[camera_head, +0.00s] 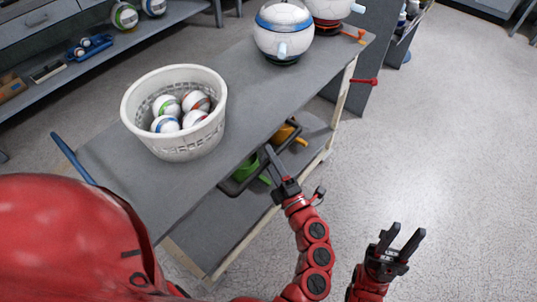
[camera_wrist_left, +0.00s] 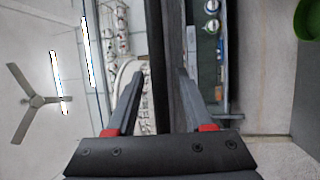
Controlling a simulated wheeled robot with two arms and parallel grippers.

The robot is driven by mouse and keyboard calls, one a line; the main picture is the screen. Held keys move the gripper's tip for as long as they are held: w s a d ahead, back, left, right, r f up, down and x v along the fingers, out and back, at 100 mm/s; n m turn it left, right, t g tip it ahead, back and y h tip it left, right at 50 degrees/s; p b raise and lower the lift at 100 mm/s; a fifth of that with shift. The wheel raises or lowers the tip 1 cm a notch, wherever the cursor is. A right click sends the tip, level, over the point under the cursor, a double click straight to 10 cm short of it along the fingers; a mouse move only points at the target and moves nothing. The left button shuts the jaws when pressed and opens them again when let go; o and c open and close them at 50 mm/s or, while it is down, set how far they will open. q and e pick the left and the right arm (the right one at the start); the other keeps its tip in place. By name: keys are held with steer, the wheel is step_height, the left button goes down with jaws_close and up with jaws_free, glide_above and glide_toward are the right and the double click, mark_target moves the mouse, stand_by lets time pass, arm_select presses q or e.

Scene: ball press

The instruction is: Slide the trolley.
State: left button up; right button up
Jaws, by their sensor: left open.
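The trolley (camera_head: 250,110) has a grey top and a lower shelf (camera_head: 215,240), with a blue handle (camera_head: 72,158) at its left end. My left gripper (camera_head: 271,158) is at the near long edge of the trolley top. In the left wrist view its two fingers (camera_wrist_left: 160,75) are apart, and the dark edge of the top (camera_wrist_left: 161,50) runs between them, with a gap visible on each side. My right gripper (camera_head: 398,237) is open and empty over the floor, right of the trolley. The trolley's wheels are not visible.
A white basket (camera_head: 173,146) with several striped balls stands on the trolley. Two round white machines (camera_head: 283,32) (camera_head: 330,8) stand at its far end. A green item (camera_head: 245,168) and a yellow item (camera_head: 287,133) lie below. A shelf unit (camera_head: 90,48) stands behind; floor at right is clear.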

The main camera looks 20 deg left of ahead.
arm_select(q)
jaws_close()
stand_by(1.4)
